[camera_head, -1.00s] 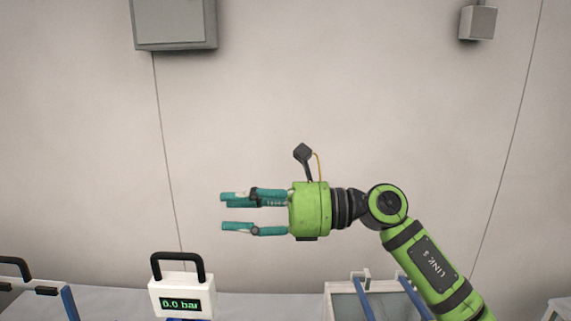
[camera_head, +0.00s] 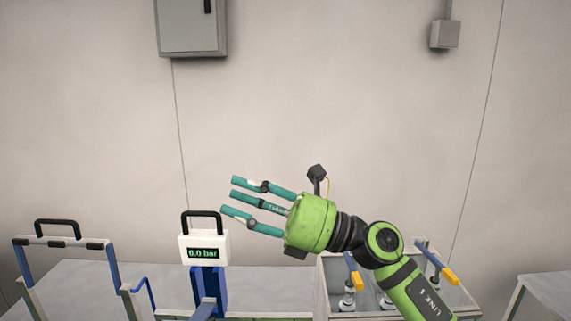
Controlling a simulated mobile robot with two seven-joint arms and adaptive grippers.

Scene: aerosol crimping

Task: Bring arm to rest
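My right arm, green with black joints, comes in from the lower right. Its gripper (camera_head: 234,196) has teal fingers spread apart, with nothing between them. It points left and slightly up, in front of the bare wall. The fingertips are above the white gauge box (camera_head: 204,240), apart from it in the picture. My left gripper is not in view.
The gauge box has a black handle, reads 0.0 bar and stands on a blue post (camera_head: 209,289). A frame with a black handle (camera_head: 57,222) is at the left.

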